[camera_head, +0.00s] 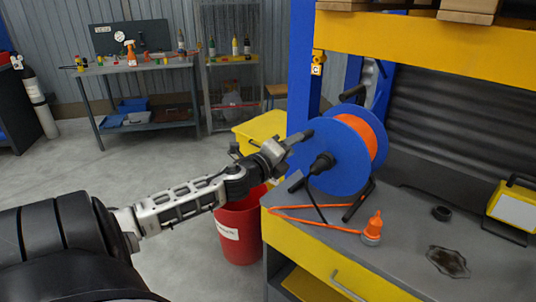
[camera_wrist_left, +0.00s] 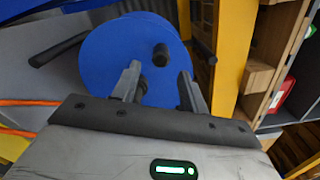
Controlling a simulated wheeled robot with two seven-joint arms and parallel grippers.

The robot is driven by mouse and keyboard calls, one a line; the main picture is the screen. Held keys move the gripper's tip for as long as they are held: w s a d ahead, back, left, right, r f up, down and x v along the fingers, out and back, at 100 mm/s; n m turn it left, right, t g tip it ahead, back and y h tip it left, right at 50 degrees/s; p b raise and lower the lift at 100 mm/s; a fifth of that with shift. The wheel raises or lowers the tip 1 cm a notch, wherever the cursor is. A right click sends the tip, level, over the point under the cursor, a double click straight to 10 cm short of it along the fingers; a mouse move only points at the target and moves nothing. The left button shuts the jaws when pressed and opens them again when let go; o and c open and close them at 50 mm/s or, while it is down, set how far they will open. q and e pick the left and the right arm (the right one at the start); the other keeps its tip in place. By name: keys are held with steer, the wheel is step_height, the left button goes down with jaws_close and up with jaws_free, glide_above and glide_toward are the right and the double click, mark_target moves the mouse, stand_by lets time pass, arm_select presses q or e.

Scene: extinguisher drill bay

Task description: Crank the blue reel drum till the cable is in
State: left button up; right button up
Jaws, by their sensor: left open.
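The blue reel drum (camera_head: 345,165) stands on a black frame on the grey bench, with orange cable (camera_head: 362,128) wound behind its blue face. A black crank knob (camera_head: 321,163) sticks out from that face. Loose orange cable (camera_head: 315,218) runs over the bench top to an orange plug (camera_head: 372,230). My left gripper (camera_head: 301,158) is open in front of the drum face. In the left wrist view the knob (camera_wrist_left: 161,53) shows beyond and between the open fingers (camera_wrist_left: 160,76), and the blue face (camera_wrist_left: 110,55) lies behind. I cannot tell whether the fingers touch it.
A red bin (camera_head: 240,232) stands on the floor left of the bench. A blue post (camera_head: 303,60) rises behind the drum.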

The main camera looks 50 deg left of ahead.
arm_select(q)
steer(key=s+d, duration=0.1)
steer(key=s, duration=0.8)
steer(key=shift+d, duration=0.1)
